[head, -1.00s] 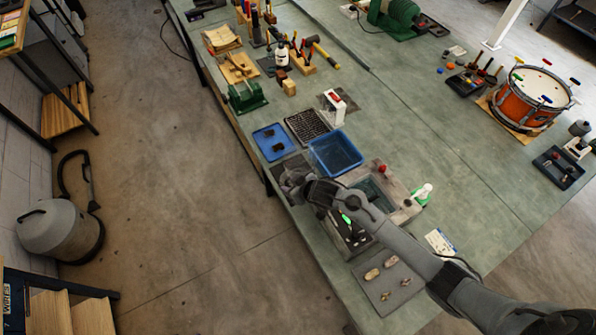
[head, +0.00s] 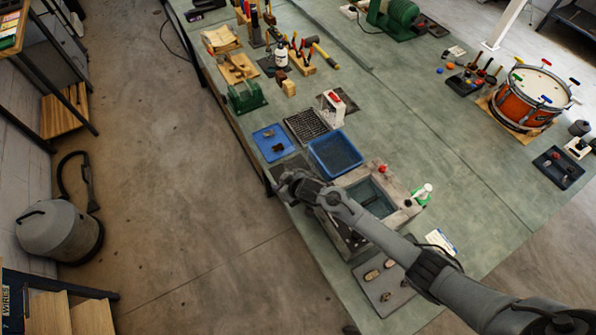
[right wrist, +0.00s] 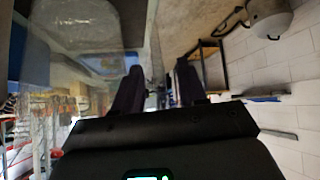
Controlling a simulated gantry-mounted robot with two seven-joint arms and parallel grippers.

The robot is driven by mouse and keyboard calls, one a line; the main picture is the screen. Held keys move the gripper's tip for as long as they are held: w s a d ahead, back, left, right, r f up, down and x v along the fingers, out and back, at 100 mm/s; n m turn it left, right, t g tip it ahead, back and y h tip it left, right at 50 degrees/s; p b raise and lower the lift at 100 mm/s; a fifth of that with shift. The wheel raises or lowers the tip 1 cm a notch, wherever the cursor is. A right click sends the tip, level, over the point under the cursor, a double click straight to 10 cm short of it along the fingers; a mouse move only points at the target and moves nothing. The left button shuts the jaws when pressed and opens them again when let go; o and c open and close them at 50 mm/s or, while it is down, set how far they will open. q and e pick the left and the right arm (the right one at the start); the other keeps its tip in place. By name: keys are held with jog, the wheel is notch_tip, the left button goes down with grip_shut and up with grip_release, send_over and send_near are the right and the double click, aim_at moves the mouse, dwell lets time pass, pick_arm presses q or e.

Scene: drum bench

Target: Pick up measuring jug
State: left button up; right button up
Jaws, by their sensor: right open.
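My right gripper (head: 287,184) is at the bench's front edge, beside a dark mat, in the head view. In the right wrist view its two dark fingers (right wrist: 157,88) are apart with nothing seen held between them. A clear, see-through vessel (right wrist: 80,25), which looks like the measuring jug, shows at the upper left there, close to the left finger and outside the gap. Whether it touches the finger I cannot tell. In the head view I cannot make out the jug clearly near the gripper. My left gripper is not in view.
A blue bin (head: 336,154) and a blue tray (head: 271,143) lie beyond the gripper. A grey basin unit (head: 397,208) stands under and behind my right forearm, with a green-labelled bottle (head: 423,194) beside it. The bench middle is clear.

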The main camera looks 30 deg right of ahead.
grip_shut()
jog(key=shift+r, duration=0.15)
dwell(0.4)
